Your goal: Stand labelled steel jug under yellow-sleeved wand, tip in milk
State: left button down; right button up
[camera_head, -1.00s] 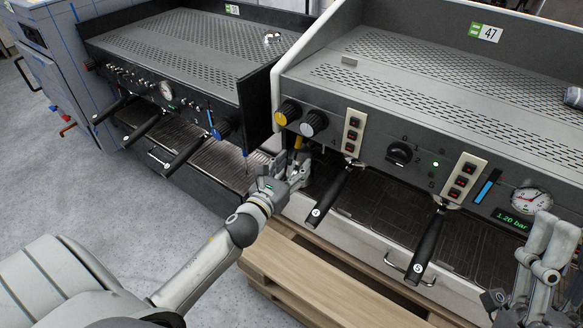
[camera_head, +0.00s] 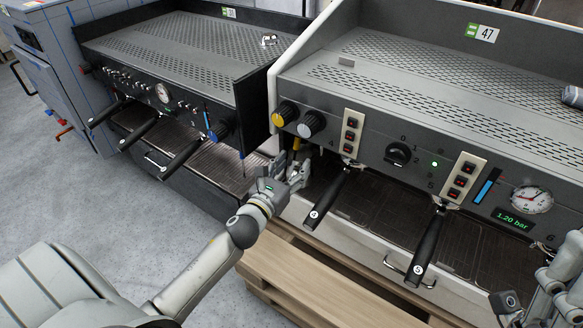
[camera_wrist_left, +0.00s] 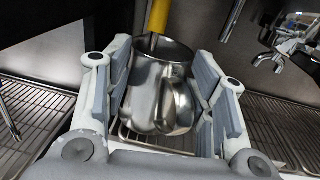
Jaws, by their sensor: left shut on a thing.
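The steel jug (camera_wrist_left: 146,98) stands upright between the fingers of my left gripper (camera_wrist_left: 162,64) in the left wrist view, its handle toward the camera. The wand with the yellow sleeve (camera_wrist_left: 158,15) comes down into the jug's mouth. Its tip, any milk and any label are hidden. In the head view my left gripper (camera_head: 292,172) is at the machine's left end, just below the yellow sleeve (camera_head: 296,144); it hides the jug. My right gripper (camera_head: 560,285) is partly cut off at the lower right, and its fingers do not show clearly.
A drip grate (camera_wrist_left: 262,128) lies around the jug. Another machine (camera_head: 180,60) stands at left. A wooden pallet (camera_head: 300,280) lies below. Grey floor is open at left.

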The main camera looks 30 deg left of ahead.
dwell(0.4)
pick_arm(q)
jog(key=c, duration=0.5)
grip_release()
jog(key=shift+c, duration=0.2)
jog(key=shift+f, duration=0.15)
jog(key=shift+s, duration=0.15)
jog(key=s, duration=1.1)
jog(key=shift+s+d, duration=0.2)
jog(key=shift+s, duration=0.15)
